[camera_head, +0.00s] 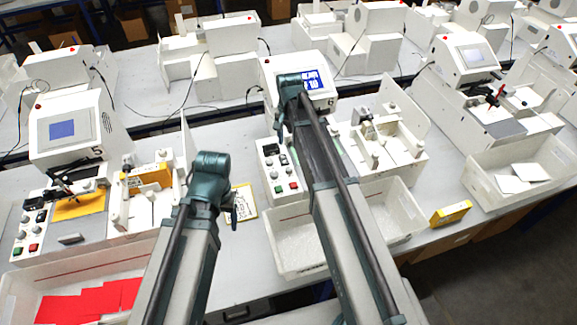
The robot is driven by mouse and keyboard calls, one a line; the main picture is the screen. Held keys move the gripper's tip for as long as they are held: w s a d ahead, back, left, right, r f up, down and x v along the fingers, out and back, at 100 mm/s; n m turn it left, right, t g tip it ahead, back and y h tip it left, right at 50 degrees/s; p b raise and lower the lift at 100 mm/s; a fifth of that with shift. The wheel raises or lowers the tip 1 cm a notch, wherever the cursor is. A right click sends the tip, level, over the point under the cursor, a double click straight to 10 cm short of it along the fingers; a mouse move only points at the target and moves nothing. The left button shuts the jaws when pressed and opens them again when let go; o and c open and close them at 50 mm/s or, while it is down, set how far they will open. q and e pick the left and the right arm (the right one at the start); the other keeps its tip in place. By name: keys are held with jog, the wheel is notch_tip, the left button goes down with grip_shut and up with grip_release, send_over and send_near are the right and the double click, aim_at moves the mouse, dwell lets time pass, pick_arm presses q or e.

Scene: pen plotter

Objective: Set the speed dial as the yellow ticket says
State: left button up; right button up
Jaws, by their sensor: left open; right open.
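A ticket with a yellow border and dark marks (243,203) lies on the table between my arms; its writing is too small to read. Just right of it is the middle machine's white control panel (268,179), with small dark knobs or switches and green and red buttons. I cannot tell which knob is the speed dial or how it is set. My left gripper (233,214) is open, over the ticket's left edge and partly covering it. My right gripper (280,132) is open, above the far end of the panel, in front of the machine's screen housing.
A white bin (285,262) stands in front of the middle machine, partly behind my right arm. A yellow box (450,213) lies right of it. Another plotter with a screen (62,129) stands at the left, with a bin of red sheets (90,303) before it.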

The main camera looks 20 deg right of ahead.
aim_at(289, 169)
notch_tip(289, 169, down, 14)
jog(key=b, duration=1.3)
jog(key=shift+r, duration=0.2)
grip_shut()
